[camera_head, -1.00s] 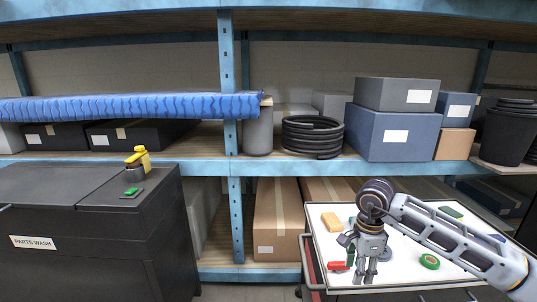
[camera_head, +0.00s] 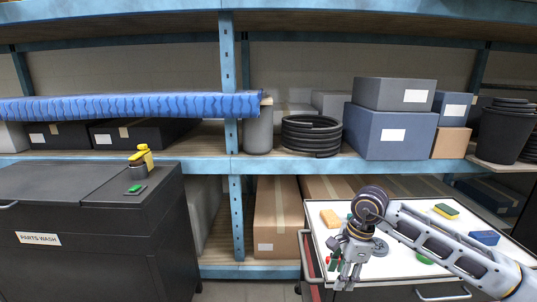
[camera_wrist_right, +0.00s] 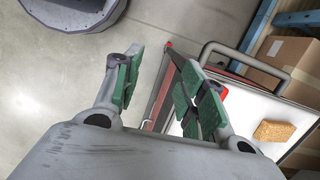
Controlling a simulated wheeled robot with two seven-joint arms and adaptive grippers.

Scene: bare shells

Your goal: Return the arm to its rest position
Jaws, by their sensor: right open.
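My right gripper (camera_head: 348,277) is open and empty in the head view, hanging fingers down over the front left part of the white-topped cart (camera_head: 316,222). In the right wrist view its two green-padded fingers (camera_wrist_right: 155,90) stand apart with nothing between them. Bare floor and the cart's edge show beyond them. My right arm reaches in from the right across the cart top and hides part of it. My left gripper is not in view.
The cart holds a tan sponge (camera_head: 330,218), a yellow-and-green sponge (camera_head: 446,211), a blue block (camera_head: 484,238) and other small items. A dark parts washer (camera_head: 90,235) stands at left. Loaded shelves (camera_head: 200,168) run behind. Floor shows left of the cart.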

